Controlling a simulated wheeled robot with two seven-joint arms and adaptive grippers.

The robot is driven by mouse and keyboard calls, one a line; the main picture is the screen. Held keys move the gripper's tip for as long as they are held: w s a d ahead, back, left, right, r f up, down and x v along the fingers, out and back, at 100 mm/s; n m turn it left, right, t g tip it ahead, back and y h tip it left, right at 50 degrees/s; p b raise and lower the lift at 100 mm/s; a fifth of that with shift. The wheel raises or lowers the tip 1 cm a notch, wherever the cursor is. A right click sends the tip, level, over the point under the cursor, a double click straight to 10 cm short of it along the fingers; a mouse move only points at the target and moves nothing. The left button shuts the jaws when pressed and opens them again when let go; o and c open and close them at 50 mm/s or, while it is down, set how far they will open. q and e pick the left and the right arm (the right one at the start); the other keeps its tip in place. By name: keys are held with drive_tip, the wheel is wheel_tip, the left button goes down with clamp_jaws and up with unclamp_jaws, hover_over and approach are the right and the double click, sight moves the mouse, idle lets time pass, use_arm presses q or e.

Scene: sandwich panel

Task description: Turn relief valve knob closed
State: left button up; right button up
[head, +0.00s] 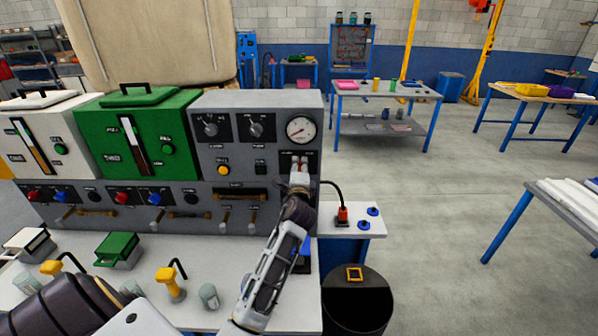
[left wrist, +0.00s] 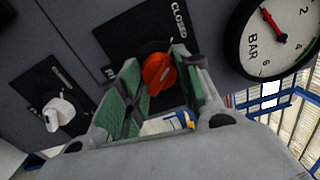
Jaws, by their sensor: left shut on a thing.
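The orange-red relief valve knob (left wrist: 158,73) sits on a black plate below the word CLOSED in the left wrist view. The green-padded fingers of my left gripper (left wrist: 157,82) stand on either side of it and are shut on it. In the head view, my left gripper (head: 299,168) is at the right end of the grey panel (head: 262,102), just below the pressure gauge (head: 300,129). It hides most of the knob there. The gauge also shows in the left wrist view (left wrist: 278,42), with a red needle. My right gripper is out of view.
A white knob (left wrist: 58,113) is on a black plate beside the valve. A green unit (head: 150,135) and a white unit stand left of the grey panel. The bench (head: 215,262) in front holds loose parts. A dark bin (head: 357,305) stands at lower right, with open floor beyond.

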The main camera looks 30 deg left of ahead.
use_arm(q)
drive_tip(key=shift+f+n, duration=0.1)
drive_tip(key=shift+n, duration=0.5)
drive_tip(key=o, duration=1)
drive_tip(key=shift+o, duration=0.2)
drive_tip(key=v, duration=1.2)
idle(0.7)
